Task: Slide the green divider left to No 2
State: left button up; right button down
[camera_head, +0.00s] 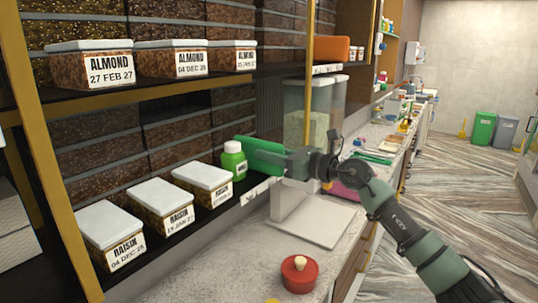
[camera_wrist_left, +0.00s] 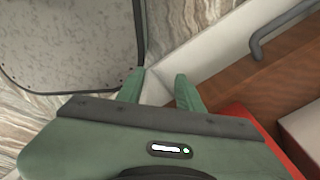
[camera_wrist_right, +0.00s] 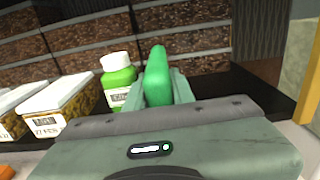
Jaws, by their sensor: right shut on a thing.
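The green divider (camera_head: 262,153) stands upright on the lower shelf, just right of a green bottle with a white cap (camera_head: 233,161). My right gripper (camera_head: 298,163) is shut on the divider's near edge. In the right wrist view the divider (camera_wrist_right: 157,75) rises between the fingertips, close beside the bottle (camera_wrist_right: 118,82). A white shelf-edge label (camera_head: 257,190) below it is partly readable; its number is unclear. My left gripper (camera_wrist_left: 160,90) shows only in its wrist view, with fingers apart and nothing between them.
Several raisin boxes (camera_head: 200,183) stand left of the bottle on the lower shelf. Almond boxes (camera_head: 170,59) fill the shelf above. A gold post (camera_head: 317,85) stands right of the divider.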

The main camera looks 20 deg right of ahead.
jog(key=c, duration=1.2)
grip_release()
jog(key=shift+w+d, duration=0.15)
jog(key=shift+d, duration=0.05)
jog(key=shift+a, duration=0.15)
jog(key=shift+s+a+r, duration=0.1)
jog(key=shift+s+a, duration=0.05)
jog(key=shift+s, duration=0.05)
jog(key=shift+s+d, duration=0.15)
jog(key=shift+d, duration=0.05)
pick_arm(q)
jog(key=f+b, duration=0.1)
jog(key=d+f+b, duration=0.1)
jog(key=f+b, duration=0.1)
jog(key=shift+w+d+f+b, duration=0.25)
jog(key=shift+d+f+b, duration=0.15)
pick_arm(e)
jog(key=v, duration=0.7)
jog(key=shift+s, duration=0.2)
pick_arm(q)
jog(key=shift+d, duration=0.1)
